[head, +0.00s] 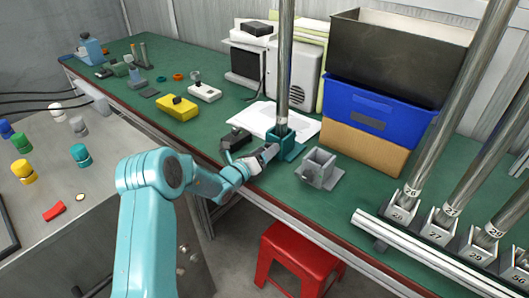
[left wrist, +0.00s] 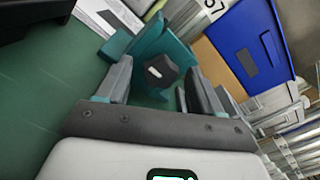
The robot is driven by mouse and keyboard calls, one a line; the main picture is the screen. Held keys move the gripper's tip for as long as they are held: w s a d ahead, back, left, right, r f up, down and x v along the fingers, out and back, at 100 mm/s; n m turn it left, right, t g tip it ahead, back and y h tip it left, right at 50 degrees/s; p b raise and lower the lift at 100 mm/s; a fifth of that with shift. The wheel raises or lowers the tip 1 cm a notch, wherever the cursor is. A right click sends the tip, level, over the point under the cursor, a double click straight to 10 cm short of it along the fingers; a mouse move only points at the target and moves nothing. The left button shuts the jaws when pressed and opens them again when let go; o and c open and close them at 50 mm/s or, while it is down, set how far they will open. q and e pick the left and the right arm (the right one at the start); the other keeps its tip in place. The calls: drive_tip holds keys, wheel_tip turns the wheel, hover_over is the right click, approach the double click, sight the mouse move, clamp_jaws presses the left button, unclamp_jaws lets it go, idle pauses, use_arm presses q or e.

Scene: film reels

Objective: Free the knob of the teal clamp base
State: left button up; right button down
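The teal clamp base (head: 291,150) stands on the green table with a tall metal pole (head: 284,60) upright in it. It also shows in the left wrist view (left wrist: 172,42). Its dark knob (left wrist: 160,71) has a pale mark on its face and points toward the wrist camera. My left gripper (head: 267,154) is at the near side of the base, and hides the knob in the head view. In the left wrist view its two fingers (left wrist: 158,82) are apart, one on each side of the knob, with visible gaps. My right gripper is not in view.
A grey clamp base (head: 318,170) stands empty just right of the teal one. Blue bin (head: 372,115), white paper (head: 258,117) and numbered poles (head: 440,130) are behind and right. A red stool (head: 300,258) stands below the table edge.

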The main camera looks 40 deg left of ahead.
use_arm(q)
drive_tip(key=s, duration=1.2)
drive_tip(key=shift+a, duration=0.45)
